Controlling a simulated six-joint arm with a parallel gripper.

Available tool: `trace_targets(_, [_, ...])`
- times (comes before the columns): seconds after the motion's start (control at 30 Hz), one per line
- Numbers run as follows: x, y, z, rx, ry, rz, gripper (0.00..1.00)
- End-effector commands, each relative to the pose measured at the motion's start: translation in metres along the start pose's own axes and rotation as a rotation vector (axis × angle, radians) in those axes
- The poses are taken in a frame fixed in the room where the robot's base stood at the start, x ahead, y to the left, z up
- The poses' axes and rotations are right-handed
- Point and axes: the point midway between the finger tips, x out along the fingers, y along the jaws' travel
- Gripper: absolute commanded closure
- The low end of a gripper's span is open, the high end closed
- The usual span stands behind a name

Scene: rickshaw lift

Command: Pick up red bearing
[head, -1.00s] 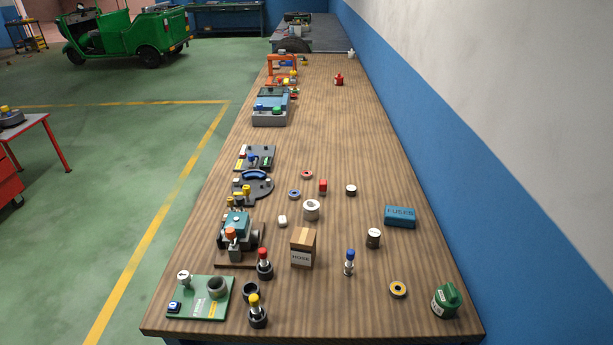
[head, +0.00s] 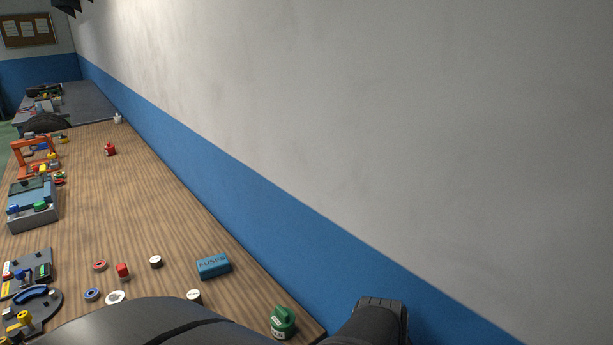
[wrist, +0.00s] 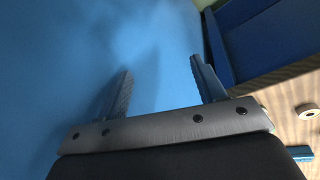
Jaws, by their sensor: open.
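The red bearing (head: 100,265) is a small flat ring with a pale centre, lying on the wooden workbench (head: 150,215). It shows at the lower left of the head view, next to a small red-topped cylinder (head: 123,271) and above the blue ring (head: 92,294). My gripper (wrist: 161,66) is in the wrist view with its two fingers spread apart and nothing between them. It faces the blue wall (wrist: 160,30), away from the red bearing. The red bearing cannot be made out in the wrist view.
Near the red bearing are a dark-sided cap (head: 156,262), a white ring (head: 116,297) and the blue FUSES box (head: 213,266). A green canister (head: 283,322) stands near the bench's right edge, by the wall. The bench beyond the red bearing is mostly clear.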

Motion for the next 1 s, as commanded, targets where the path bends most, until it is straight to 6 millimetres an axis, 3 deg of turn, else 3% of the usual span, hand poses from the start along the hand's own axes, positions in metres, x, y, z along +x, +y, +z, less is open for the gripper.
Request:
trace_targets(0.27, [-0.004,-0.036,-0.074,0.242,0.144,-0.082,0.37])
trace_targets(0.57, [-0.018,-0.097,-0.154,0.537,0.253,-0.244,0.37])
trace_targets(0.77, [-0.044,-0.138,-0.251,0.405,0.295,-0.278,0.37])
trace_targets(0.87, [-0.059,-0.172,-0.302,0.302,0.319,-0.287,0.37])
trace_targets(1.0, [-0.081,-0.239,-0.37,0.15,0.355,-0.3,0.37])
